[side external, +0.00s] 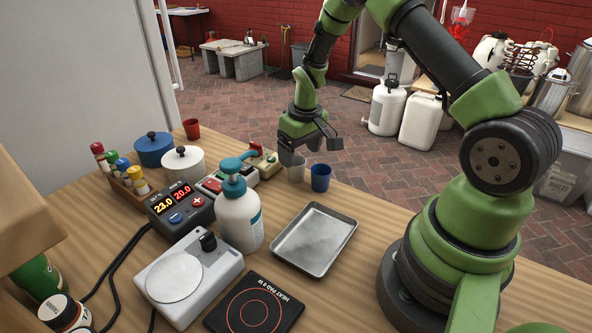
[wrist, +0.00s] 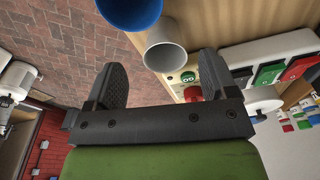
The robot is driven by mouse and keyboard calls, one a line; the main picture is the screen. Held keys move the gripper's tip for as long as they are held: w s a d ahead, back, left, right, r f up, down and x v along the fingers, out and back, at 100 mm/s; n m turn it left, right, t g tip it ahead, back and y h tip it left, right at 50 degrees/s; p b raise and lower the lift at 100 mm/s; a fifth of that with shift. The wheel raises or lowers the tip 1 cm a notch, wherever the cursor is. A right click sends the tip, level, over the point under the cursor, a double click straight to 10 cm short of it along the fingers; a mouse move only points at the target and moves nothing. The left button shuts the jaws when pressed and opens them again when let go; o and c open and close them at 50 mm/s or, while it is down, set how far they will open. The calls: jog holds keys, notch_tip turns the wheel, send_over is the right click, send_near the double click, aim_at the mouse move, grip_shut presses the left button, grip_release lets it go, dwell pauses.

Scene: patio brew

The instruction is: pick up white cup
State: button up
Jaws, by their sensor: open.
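The white cup (side external: 296,172) stands on the wooden table beside the blue cup (side external: 320,177), which is just to its right. My gripper (side external: 291,154) is just above the white cup and a little to its left in the side view. In the wrist view the white cup (wrist: 166,47) shows ahead of my open jaws (wrist: 165,85), in line with the gap between the two fingers. It appears apart from both fingers, and nothing is held. The blue cup (wrist: 130,8) is close to the white cup at the top of the wrist view.
A metal tray (side external: 314,240) lies in front of the cups. A pump bottle (side external: 239,215) and a temperature controller (side external: 180,205) stand to the left. White (side external: 184,167) and blue (side external: 154,149) pots and a red cup (side external: 191,129) stand farther left. The table's far edge is close behind the cups.

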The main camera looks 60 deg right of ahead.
aim_at(295, 167)
jog(key=f, duration=0.2)
jog(key=w+f, duration=0.1)
jog(key=f, duration=0.2)
jog(key=shift+a, duration=0.15)
jog(key=shift+w, duration=0.1)
jog(key=c, duration=1)
